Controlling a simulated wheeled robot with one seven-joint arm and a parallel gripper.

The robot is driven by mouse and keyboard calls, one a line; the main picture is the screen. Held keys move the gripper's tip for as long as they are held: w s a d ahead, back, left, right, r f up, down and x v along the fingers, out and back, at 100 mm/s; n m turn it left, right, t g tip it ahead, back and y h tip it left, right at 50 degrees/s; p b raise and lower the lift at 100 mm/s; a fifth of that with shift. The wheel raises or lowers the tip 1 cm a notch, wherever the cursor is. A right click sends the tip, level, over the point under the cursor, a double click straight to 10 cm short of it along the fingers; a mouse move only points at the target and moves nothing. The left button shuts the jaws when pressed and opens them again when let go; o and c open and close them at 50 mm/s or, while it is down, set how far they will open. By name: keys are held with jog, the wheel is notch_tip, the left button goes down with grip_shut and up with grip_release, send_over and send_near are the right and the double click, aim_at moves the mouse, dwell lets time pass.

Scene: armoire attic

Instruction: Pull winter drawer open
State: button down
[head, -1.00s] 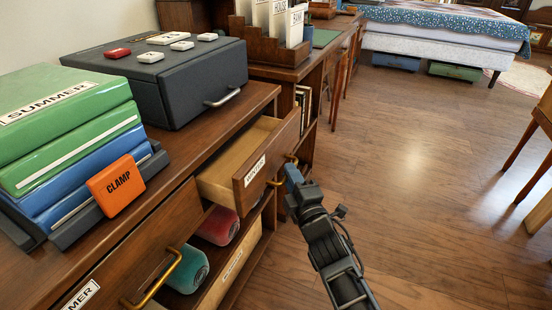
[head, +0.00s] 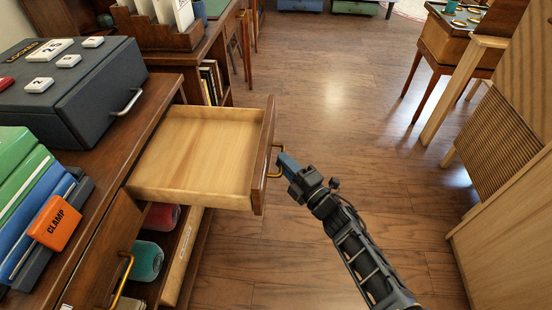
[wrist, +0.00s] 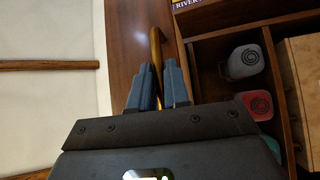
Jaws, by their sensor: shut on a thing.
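The winter drawer (head: 200,150) stands well out of the dresser and its pale wooden inside looks empty. Its dark front panel (head: 264,150) faces right; the label is out of sight in the head view now. My gripper (head: 282,165) is shut on the brass handle (head: 270,150) of this drawer. In the wrist view, the two blue-grey fingers (wrist: 158,88) close around the brass handle (wrist: 156,52), beside the brown drawer front (wrist: 124,45).
Rolled items, one teal (head: 147,260), lie on the shelf below. Wooden furniture (head: 505,150) stands at right. Floor (head: 340,90) between is clear.

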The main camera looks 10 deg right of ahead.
jog(key=shift+f, duration=0.1)
jog(key=c, duration=1.2)
grip_release()
jog(key=shift+o, duration=0.2)
jog(key=shift+d, duration=0.1)
jog(key=r+p+v, duration=0.1)
jog(key=v, duration=0.6)
jog(key=shift+s+f+p, duration=0.35)
jog(key=shift+f, duration=0.1)
jog(key=shift+d, duration=0.1)
